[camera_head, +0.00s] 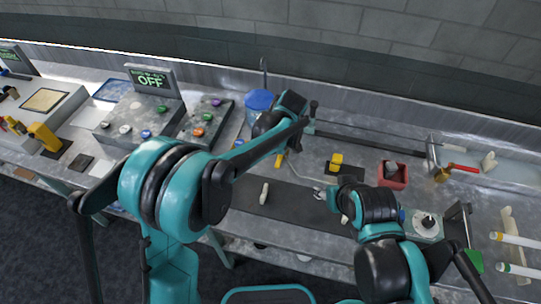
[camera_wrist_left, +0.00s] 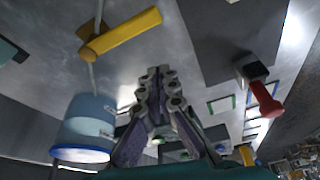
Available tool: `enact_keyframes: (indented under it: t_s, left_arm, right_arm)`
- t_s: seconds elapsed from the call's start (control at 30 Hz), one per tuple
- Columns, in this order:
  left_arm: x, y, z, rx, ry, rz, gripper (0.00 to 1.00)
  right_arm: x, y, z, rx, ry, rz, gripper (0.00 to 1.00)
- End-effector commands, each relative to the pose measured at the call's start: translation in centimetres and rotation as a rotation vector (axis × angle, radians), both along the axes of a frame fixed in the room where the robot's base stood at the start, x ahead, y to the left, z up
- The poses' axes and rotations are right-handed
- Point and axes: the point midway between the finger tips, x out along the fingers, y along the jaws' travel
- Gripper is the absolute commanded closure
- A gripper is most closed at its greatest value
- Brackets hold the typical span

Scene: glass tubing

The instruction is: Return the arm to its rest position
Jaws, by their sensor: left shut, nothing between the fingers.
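My left arm (camera_head: 255,150) reaches in from the left over the bench, its wrist next to a blue container (camera_head: 258,102). In the left wrist view my left gripper (camera_wrist_left: 160,76) has its fingertips together with nothing between them. The blue container (camera_wrist_left: 85,130) shows at lower left there, apart from the fingers. My right arm (camera_head: 380,215) comes up from the bottom right and is folded over the bench. Its gripper (camera_head: 320,193) is small and partly hidden by the arm, so its finger state is unclear.
A yellow handle (camera_wrist_left: 120,35) is near the left gripper. A red bin (camera_head: 392,174), a yellow block (camera_head: 336,159) and a red-handled valve (camera_head: 460,168) stand on the right half. A panel reading OFF (camera_head: 151,80) stands at back left. The dark mat (camera_head: 290,210) is mostly clear.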

Motion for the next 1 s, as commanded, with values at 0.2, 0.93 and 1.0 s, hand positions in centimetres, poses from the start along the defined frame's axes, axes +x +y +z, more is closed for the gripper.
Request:
enact_keyframes:
  t_s: [0.2, 0.93, 1.0]
  left_arm:
    - [-0.5, -1.5, 5.0, 0.001, 0.0, 0.0, 1.0]
    - [-3.0, 2.9, 9.6, -0.04, 0.001, -0.16, 1.0]
    - [-4.6, 5.4, 10.5, -0.057, -0.006, -0.251, 1.0]
  right_arm:
    - [0.0, 0.0, 1.8, 0.0, 0.0, 0.0, 0.52]
    - [0.0, 0.0, 1.4, 0.0, 0.0, 0.0, 0.52]
    - [0.0, 0.0, 1.0, 0.0, 0.0, 0.0, 0.52]
